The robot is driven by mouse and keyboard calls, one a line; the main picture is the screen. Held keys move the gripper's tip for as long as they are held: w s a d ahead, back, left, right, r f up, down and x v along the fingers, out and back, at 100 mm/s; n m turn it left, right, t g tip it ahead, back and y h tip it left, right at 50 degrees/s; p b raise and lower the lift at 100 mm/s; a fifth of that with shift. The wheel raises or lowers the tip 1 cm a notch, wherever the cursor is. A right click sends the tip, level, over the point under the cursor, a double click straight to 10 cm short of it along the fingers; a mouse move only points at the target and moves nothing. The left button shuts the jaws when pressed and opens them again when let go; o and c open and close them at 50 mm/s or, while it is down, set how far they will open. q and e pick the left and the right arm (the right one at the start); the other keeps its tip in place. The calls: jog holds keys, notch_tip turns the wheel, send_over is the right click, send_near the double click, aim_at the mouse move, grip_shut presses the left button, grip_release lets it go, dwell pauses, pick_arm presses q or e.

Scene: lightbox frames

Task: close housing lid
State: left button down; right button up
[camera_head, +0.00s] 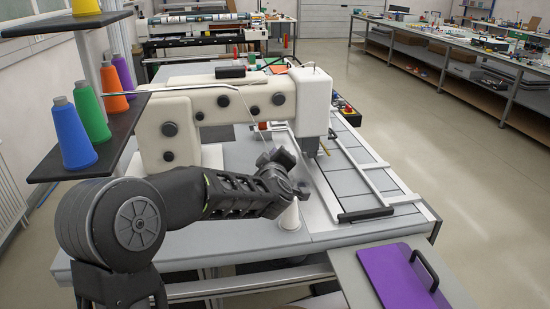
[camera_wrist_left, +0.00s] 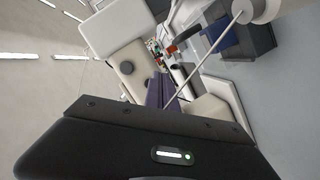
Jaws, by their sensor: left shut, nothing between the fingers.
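The cream sewing machine (camera_head: 200,112) spans the worktable, with a white box-like head housing (camera_head: 308,98) at its right end. I cannot tell for sure which part is the housing lid, or whether it stands open. My left arm comes in from the left, and my left gripper (camera_head: 280,163) is in front of the machine, below its arm and left of the head. It appears apart from the housing. Its fingers are shut and empty; they are hard to make out in the head view. In the left wrist view the cream machine (camera_wrist_left: 130,68) shows beyond my gripper. My right gripper is not in view.
Thread cones, including a blue one (camera_head: 73,135), stand on a black shelf (camera_head: 100,140) at left. A white cone (camera_head: 289,216) is under my left wrist. A metal frame (camera_head: 350,165) lies right of the head. A purple plate (camera_head: 395,272) lies front right. The floor at right is clear.

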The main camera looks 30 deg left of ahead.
pick_arm(q)
jog(key=v, duration=0.5)
jog(key=shift+s+r+b, duration=0.1)
jog(key=shift+s+b, duration=0.05)
jog(key=shift+b, duration=0.15)
jog(key=shift+d, duration=0.1)
